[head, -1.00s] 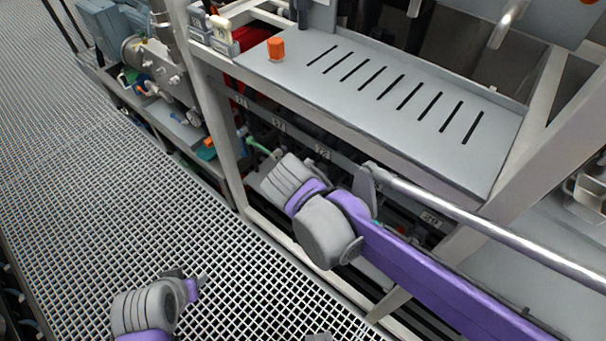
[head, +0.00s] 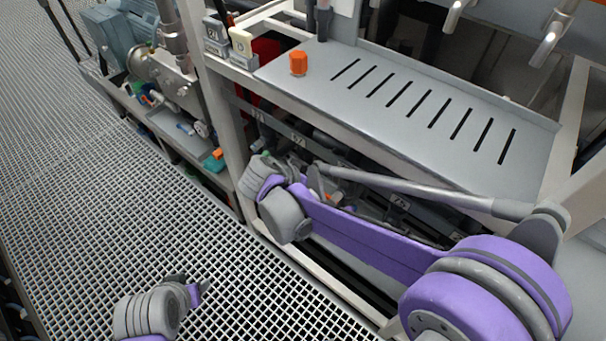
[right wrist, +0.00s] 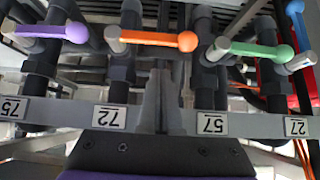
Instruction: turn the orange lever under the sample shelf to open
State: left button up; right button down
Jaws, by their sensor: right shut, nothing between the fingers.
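The orange lever (right wrist: 155,39) is in the upper middle of the right wrist view. It lies crosswise to its dark vertical pipe, its ball end to the right, above the label 72 (right wrist: 109,118). My right gripper (right wrist: 160,85) is shut and empty, its narrow fingers pointing up just below the lever's ball end; I cannot tell whether they touch. In the head view the right arm reaches under the sample shelf (head: 420,108), and the gripper is hidden there. My left gripper (head: 190,285) is low over the floor grating, away from the levers; its opening is unclear.
A purple lever (right wrist: 45,32) is left of the orange one; a green lever (right wrist: 250,50) and a blue lever (right wrist: 298,25) are to its right. A labelled rail (right wrist: 258,125) runs below them. An orange knob (head: 298,63) stands on the shelf. The grating (head: 90,200) is open at left.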

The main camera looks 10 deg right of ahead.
pick_arm(q)
jog(key=shift+f, duration=0.15)
pick_arm(e)
jog(key=shift+a+f, duration=0.1)
jog(key=shift+f, duration=1.45)
pick_arm(q)
jog(key=shift+s+f, duration=0.1)
jog(key=shift+f, duration=0.05)
pick_arm(e)
jog(key=shift+f, duration=0.1)
